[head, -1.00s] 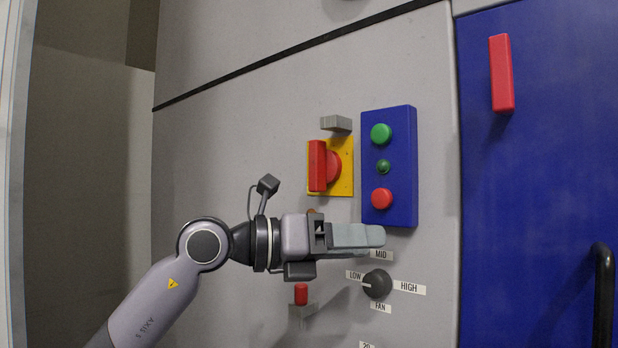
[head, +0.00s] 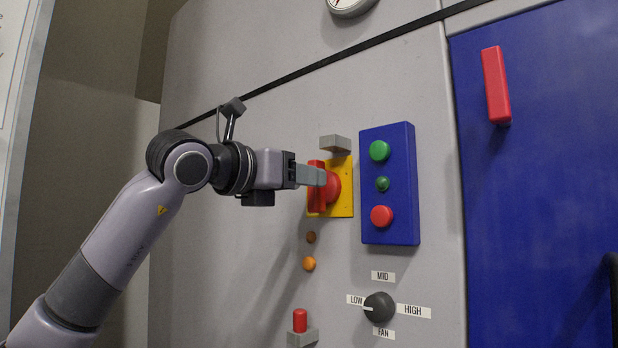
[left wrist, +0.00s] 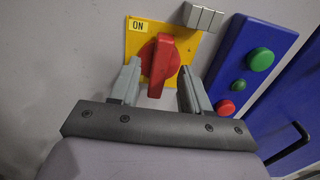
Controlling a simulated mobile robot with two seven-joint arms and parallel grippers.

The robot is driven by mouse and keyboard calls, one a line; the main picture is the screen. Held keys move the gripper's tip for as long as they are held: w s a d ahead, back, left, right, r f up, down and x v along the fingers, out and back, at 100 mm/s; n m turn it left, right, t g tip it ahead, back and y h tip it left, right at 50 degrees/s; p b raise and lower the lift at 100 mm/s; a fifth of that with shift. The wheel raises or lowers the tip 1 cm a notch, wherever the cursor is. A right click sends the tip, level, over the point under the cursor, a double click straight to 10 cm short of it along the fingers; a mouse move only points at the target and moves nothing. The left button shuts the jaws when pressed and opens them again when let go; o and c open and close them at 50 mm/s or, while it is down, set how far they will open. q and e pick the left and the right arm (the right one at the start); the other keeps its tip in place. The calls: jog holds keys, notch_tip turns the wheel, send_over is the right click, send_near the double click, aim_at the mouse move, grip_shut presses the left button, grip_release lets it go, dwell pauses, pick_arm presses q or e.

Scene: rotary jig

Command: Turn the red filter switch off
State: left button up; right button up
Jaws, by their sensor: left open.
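The red filter switch (head: 331,187) is a red rotary knob with a raised handle bar on a yellow plate (head: 344,204). In the left wrist view the red handle (left wrist: 161,66) stands nearly upright, and an "ON" label (left wrist: 139,26) shows at the plate's upper left. My left gripper (head: 318,177) is at the switch in the head view. In the left wrist view its fingers (left wrist: 159,88) are open, one on each side of the handle's lower part, with visible gaps. In the head view the fingers hide part of the handle. My right gripper is not in view.
A blue box (head: 403,184) with green and red buttons stands right of the switch. A grey block (head: 335,143) sits just above the plate. Below are orange lamps (head: 309,263), a fan knob (head: 379,307) and a small red toggle (head: 299,320). A blue door (head: 550,180) is at right.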

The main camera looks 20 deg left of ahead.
pick_arm(q)
jog(key=shift+x, duration=1.15)
grip_shut()
